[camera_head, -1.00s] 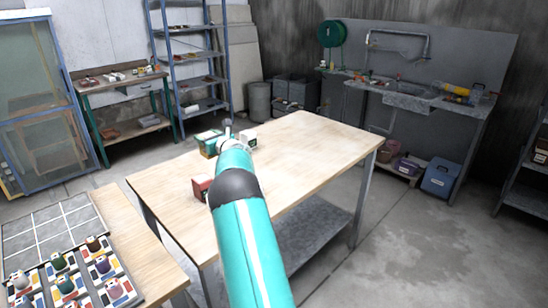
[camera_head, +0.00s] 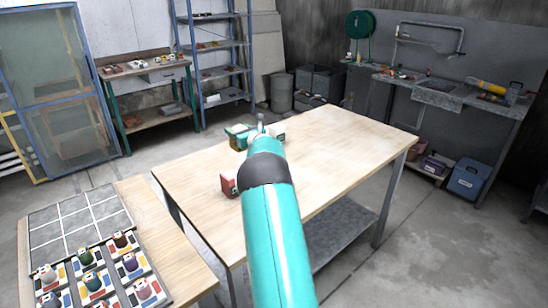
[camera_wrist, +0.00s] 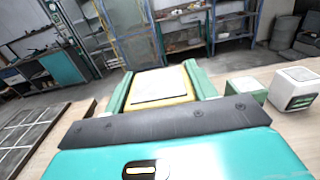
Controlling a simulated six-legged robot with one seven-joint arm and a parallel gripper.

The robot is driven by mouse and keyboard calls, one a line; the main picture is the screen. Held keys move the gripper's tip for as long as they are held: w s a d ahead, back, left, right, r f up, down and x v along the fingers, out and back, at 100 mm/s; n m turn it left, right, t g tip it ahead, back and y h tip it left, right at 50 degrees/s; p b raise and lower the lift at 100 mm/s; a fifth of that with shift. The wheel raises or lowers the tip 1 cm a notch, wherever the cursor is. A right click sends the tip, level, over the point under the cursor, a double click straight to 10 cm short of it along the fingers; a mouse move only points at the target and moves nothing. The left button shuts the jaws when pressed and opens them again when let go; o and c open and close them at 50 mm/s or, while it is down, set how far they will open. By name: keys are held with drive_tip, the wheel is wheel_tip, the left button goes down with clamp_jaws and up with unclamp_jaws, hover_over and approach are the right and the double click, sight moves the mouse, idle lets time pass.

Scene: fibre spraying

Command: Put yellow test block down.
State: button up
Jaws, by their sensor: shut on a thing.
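The yellow test block (camera_wrist: 158,88) is between the two green fingers of my gripper (camera_wrist: 160,86) in the wrist view. It has yellow edges and a pale, whitish top face. The fingers are shut on its left and right sides. The wooden table (camera_head: 345,140) lies below and around it; I cannot tell if the block touches the tabletop. In the head view my teal arm reaches over the table, and I cannot make out the gripper or the block clearly.
A green box (camera_wrist: 246,89) stands close to the right finger, with a white box (camera_wrist: 295,88) farther right. A small red box (camera_head: 229,184) is left of my arm. A gridded tray (camera_head: 82,222) with several small pots lies on the left table. The table's right half is clear.

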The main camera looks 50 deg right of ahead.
drive_tip(key=shift+s+d+f, duration=0.8)
drive_tip(key=shift+s+f, duration=0.7)
drive_tip(key=shift+f, duration=0.35)
drive_tip(key=shift+s+d+f, duration=0.85)
drive_tip(key=shift+s+f, duration=0.6)
drive_tip(key=shift+f, duration=0.35)
drive_tip(key=shift+s+d+f, duration=0.8)
drive_tip(key=shift+s+f, duration=0.7)
drive_tip(key=shift+f, duration=0.35)
drive_tip(key=shift+f, duration=0.1)
drive_tip(key=o, duration=1.4)
drive_tip(key=shift+f, duration=0.1)
drive_tip(key=shift+c, duration=0.2)
